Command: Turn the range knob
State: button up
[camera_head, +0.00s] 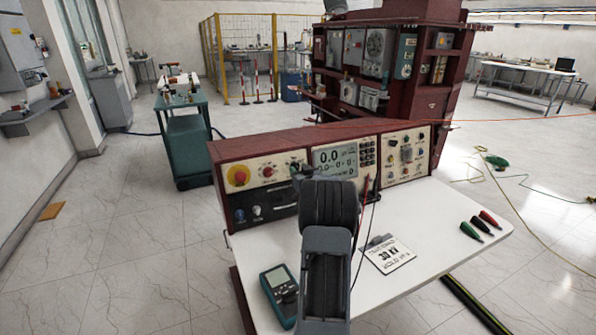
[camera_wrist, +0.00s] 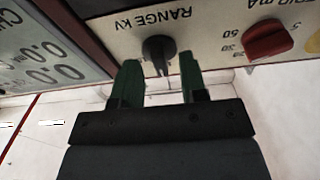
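The range knob (camera_wrist: 158,50) is a black knob on the cream panel, under the label "RANGE KV", which appears upside down in the wrist view. My gripper (camera_wrist: 160,75) is open, with one green finger to each side of the knob's lower part in the picture. A gap shows between the fingers, and I cannot tell whether either touches the knob.
A red knob (camera_wrist: 268,40) marked "mA" sits beside the range knob. The display (camera_head: 335,160) is on the console's middle. The white desk (camera_head: 430,215) holds a multimeter (camera_head: 279,292), a "30 kV" card (camera_head: 388,255) and several coloured probes (camera_head: 480,226).

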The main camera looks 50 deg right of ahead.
jog(key=shift+w+d, duration=0.15)
jog(key=shift+w, duration=0.25)
jog(key=shift+c, duration=0.4)
grip_shut()
